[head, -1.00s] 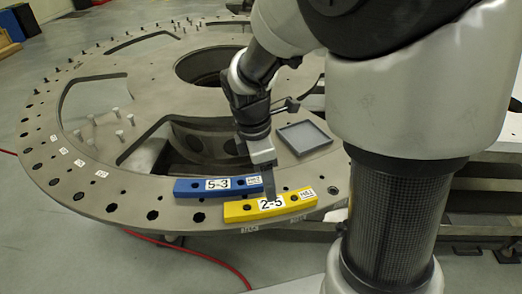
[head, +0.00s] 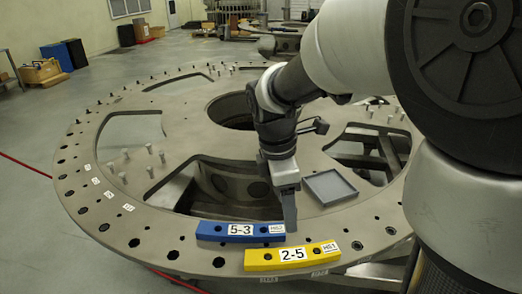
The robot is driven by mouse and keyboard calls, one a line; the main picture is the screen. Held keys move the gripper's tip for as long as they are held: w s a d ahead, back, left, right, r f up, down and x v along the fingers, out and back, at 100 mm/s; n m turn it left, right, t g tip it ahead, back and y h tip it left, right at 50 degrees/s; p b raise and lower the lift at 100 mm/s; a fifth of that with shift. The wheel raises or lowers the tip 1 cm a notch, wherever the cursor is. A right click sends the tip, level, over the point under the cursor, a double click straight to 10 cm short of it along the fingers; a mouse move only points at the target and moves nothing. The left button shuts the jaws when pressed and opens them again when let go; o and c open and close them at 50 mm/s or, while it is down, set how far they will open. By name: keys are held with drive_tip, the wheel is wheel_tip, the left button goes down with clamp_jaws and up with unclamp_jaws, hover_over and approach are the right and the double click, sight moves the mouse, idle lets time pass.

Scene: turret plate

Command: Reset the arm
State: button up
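My gripper (head: 290,207) points down over the turret plate (head: 110,215), just above and behind the right end of the blue bar. I cannot tell whether its fingers are open or shut, and nothing shows in it. The blue bar (head: 212,231), labelled 5-3, lies on the plate's front rim. The two bars lie nearly parallel. My arm comes in from the upper right and hides part of the plate.
A shallow grey tray (head: 329,188) sits on the plate right of my gripper. Upright pins stand on the plate, with several near the left opening (head: 123,154). A red cable (head: 25,163) lies on the floor. Boxes (head: 45,73) stand far back left, away from the plate.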

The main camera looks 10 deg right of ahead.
drive_tip(key=s+d+r+m+t+y+p, duration=0.1)
drive_tip(key=s+r+m+t+p, duration=0.1)
drive_tip(key=s+r+m+p, duration=0.2)
drive_tip(key=s+d+r+m+t+p, duration=0.1)
drive_tip(key=s+r+m+t+p, duration=0.2)
drive_tip(key=r+m, duration=1)
drive_tip(key=shift+s+d+r+m+t+y+p, duration=0.35)
drive_tip(key=shift+s+p, duration=0.6)
drive_tip(key=shift+s, duration=1.4)
